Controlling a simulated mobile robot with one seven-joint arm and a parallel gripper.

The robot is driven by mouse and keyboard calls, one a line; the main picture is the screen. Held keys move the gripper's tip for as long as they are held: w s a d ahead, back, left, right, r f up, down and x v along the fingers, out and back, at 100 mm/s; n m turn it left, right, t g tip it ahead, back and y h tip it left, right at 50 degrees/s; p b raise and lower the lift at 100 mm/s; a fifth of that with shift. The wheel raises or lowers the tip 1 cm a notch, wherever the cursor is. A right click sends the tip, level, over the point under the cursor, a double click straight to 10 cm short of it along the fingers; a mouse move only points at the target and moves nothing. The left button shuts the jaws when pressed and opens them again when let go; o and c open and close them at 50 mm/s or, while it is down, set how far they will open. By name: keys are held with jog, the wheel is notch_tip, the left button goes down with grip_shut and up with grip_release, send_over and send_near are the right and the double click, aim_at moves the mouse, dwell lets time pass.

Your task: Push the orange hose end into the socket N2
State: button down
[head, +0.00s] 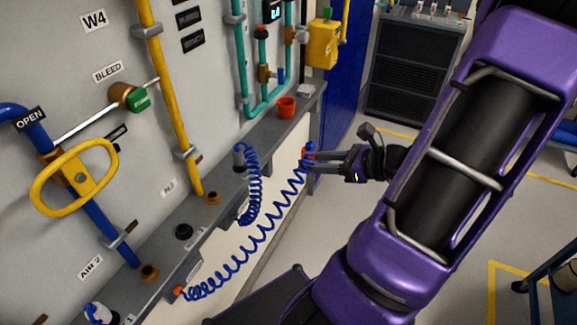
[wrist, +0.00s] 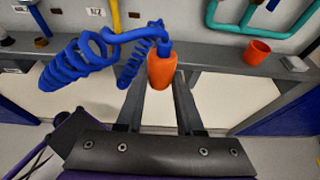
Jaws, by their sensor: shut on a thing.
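My gripper (head: 318,157) is shut on the orange hose end (wrist: 161,72), which sits between the fingertips in the wrist view. A blue coiled hose (head: 247,245) runs from it down to the lower left in the head view. The N2 label (head: 168,187) is on the grey wall panel. A brass fitting (head: 213,197) stands on the grey ledge beside that label, and a dark round fitting (head: 184,231) stands nearer. I cannot tell for certain which is the socket N2. The gripper is well to the right of both, in front of the ledge.
A second blue coil (head: 254,180) hangs from the ledge (head: 226,183) between gripper and fittings. A red-orange cup (head: 286,107) stands on the ledge. Yellow pipe (head: 168,90) and teal pipes (head: 241,65) rise behind.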

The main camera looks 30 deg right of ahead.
jog(key=w+a+n+g+y, duration=0.2)
jog(key=w+a+n+y, duration=0.1)
jog(key=w+a, duration=0.45)
jog(key=n+g+y, duration=0.2)
send_over(220, 198)
jog(key=shift+s+f, duration=0.1)
jog(key=shift+f, duration=0.8)
jog(key=shift+f+b, duration=1.9)
jog(key=shift+f, duration=0.65)
jog(key=shift+f+b, duration=0.45)
jog(key=shift+f, duration=0.1)
jog(key=shift+c, duration=2.3)
grip_release()
